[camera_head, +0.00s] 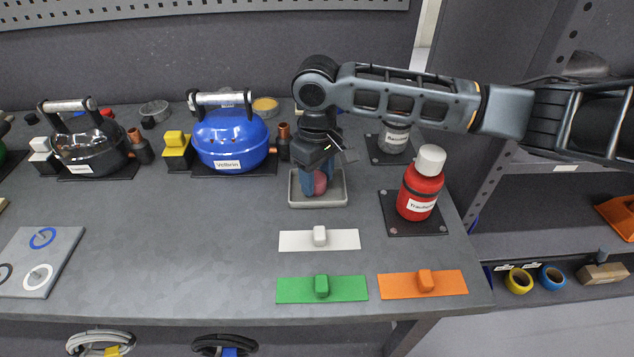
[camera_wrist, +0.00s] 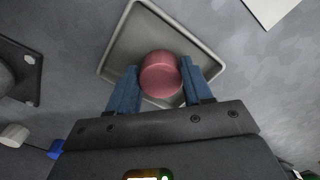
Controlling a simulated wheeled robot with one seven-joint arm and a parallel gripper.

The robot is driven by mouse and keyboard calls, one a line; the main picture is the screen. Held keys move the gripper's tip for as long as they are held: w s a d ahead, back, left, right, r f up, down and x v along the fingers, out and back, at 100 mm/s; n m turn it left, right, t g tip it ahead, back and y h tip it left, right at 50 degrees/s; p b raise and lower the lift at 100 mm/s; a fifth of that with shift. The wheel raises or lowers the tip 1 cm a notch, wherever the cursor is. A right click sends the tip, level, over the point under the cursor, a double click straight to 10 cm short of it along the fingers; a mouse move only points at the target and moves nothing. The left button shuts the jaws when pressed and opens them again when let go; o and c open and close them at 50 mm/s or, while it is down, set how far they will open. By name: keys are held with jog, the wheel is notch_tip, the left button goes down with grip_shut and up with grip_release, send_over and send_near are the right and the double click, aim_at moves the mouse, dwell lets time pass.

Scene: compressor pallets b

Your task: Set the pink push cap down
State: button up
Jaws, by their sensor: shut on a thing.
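The pink push cap (camera_wrist: 161,74) is a small round pink piece between the two blue fingers of my gripper (camera_wrist: 155,88). My gripper is shut on it. The cap is over the inside of a shallow grey tray (camera_wrist: 121,39); I cannot tell whether it touches the tray floor. In the head view my gripper (camera_head: 314,184) points down into the tray (camera_head: 318,204), and the cap (camera_head: 320,184) shows partly behind a finger.
A red bottle (camera_head: 418,188) with a white lid stands right of the tray. A blue compressor (camera_head: 231,138) stands to the left. White (camera_head: 290,240), green (camera_head: 296,290) and orange (camera_head: 450,283) plates lie in front. The table's left-centre is clear.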

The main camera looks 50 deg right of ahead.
aim_at(317, 178)
jog(key=shift+f, duration=0.1)
jog(key=o, duration=1.2)
jog(key=shift+c, duration=0.2)
notch_tip(317, 178, up, 12)
jog(key=p, duration=0.5)
jog(key=shift+r, duration=0.2)
